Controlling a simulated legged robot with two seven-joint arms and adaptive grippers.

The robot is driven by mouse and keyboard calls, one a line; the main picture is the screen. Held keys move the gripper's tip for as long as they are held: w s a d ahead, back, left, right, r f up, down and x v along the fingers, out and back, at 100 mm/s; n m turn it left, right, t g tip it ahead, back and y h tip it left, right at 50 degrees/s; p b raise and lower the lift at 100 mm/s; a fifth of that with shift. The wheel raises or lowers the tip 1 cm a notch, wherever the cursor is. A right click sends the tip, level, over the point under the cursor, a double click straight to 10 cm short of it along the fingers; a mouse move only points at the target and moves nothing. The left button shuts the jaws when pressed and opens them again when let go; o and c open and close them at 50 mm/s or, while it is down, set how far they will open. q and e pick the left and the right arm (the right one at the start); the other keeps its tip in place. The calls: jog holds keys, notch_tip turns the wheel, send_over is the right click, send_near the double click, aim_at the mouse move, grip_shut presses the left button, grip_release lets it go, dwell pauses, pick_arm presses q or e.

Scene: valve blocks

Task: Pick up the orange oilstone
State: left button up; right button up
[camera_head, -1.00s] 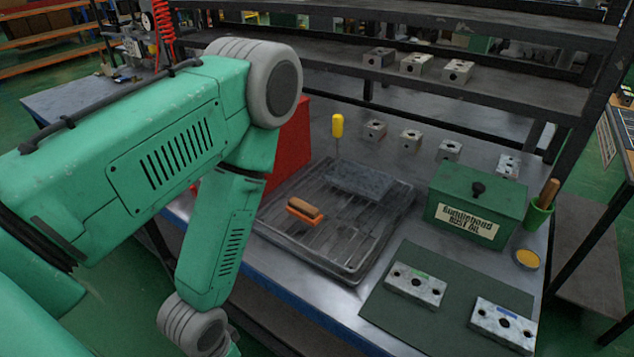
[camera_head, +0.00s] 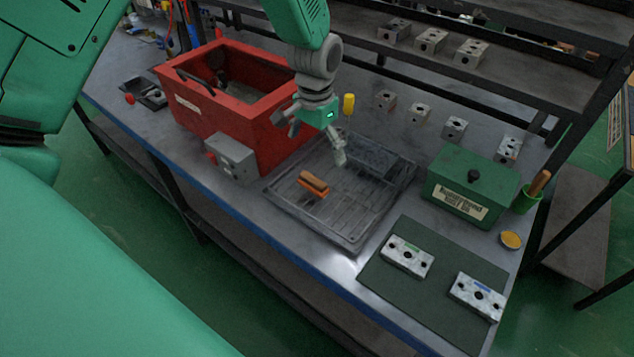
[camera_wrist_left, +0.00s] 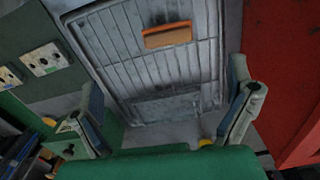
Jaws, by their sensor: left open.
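The orange oilstone (camera_head: 313,187), a small block with a brown top and orange side, lies on the ribbed grey tray (camera_head: 345,232) on the bench. In the left wrist view the oilstone (camera_wrist_left: 167,36) is near the top, on the tray's slats. My left gripper (camera_head: 317,144) is open and empty, above the back left part of the tray, behind and above the oilstone and apart from it. In the left wrist view its two spread fingers (camera_wrist_left: 165,88) stand left and right, with the oilstone beyond them. My right gripper is not in view.
A red open box (camera_head: 215,112) and a small grey box (camera_head: 232,158) stand left of the tray. A grey slab (camera_head: 372,160) lies on the tray's back. A green box (camera_head: 470,190) stands right. Two metal blocks lie on a dark mat (camera_head: 385,281) in front.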

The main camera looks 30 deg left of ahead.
pick_arm(q)
send_over(315, 179)
jog(key=f, duration=0.6)
jog(key=shift+w+a+f, duration=0.15)
jog(key=shift+a+f, duration=0.05)
jog(key=shift+f, duration=0.05)
jog(key=shift+d+f, duration=0.35)
jog(key=shift+f, duration=0.05)
jog(key=shift+f+p, duration=0.4)
jog(key=f, duration=0.3)
jog(key=shift+s+a+f+p, duration=0.2)
jog(key=shift+a+f+p, duration=0.1)
jog(key=shift+a+f, duration=0.2)
jog(key=shift+f, duration=0.2)
jog(key=shift+a+f, duration=0.15)
jog(key=shift+d, duration=0.35)
jog(key=c, duration=1.4)
jog(key=shift+d+r, duration=0.15)
jog(key=shift+r, duration=0.05)
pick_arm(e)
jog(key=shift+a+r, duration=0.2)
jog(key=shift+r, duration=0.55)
